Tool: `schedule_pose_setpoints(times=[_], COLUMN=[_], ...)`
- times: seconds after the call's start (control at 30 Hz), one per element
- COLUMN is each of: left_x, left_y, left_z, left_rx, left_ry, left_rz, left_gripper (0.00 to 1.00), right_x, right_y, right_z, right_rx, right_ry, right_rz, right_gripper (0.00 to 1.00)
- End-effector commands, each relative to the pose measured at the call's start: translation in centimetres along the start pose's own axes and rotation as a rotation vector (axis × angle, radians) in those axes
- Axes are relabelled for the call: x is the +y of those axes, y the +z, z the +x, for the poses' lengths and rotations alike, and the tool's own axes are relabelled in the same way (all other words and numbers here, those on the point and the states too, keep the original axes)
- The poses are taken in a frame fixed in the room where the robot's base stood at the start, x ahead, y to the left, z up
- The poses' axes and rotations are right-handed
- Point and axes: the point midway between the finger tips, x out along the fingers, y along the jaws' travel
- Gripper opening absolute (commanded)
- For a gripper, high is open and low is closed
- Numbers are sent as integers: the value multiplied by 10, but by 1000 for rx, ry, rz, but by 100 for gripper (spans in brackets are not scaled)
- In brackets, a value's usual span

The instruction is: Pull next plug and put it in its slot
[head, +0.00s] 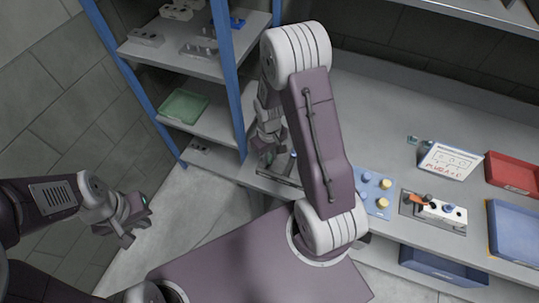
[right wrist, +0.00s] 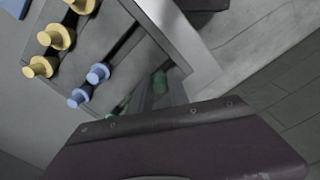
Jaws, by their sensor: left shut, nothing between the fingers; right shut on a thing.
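My right gripper (head: 268,150) hangs at the shelf's right edge, partly behind my arm, at a grey plug block (head: 281,176). In the right wrist view the block (right wrist: 128,58) bears yellow plugs (right wrist: 58,36) and blue plugs (right wrist: 98,74). My right gripper (right wrist: 163,92) is shut there on a green plug (right wrist: 160,82), mostly hidden between the fingers. I cannot tell whether the plug is still seated. A second green part (right wrist: 120,107) is partly hidden by my wrist. My left gripper (head: 128,222) is shut and empty over the floor.
On the bench, a blue board (head: 362,203) holds yellow and blue knobs. A grey plate (head: 410,207) bears a white block. A white sign (head: 450,160), red tray (head: 515,173) and blue tray (head: 515,235) stand further right. A blue-post shelf (head: 228,75) bounds the left.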

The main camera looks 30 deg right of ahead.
Motion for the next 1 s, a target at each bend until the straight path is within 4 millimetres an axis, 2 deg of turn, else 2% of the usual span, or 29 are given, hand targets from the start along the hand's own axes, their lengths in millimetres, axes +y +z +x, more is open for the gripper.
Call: schedule_pose_setpoints(times=[1.0], left_x=[0], left_y=[1], left_z=[9], left_rx=[0], left_ry=[0], left_rz=[0], left_gripper=[0], right_x=[0], right_y=[0], right_z=[13], right_rx=[0], right_ry=[0], right_rz=[0], right_gripper=[0])
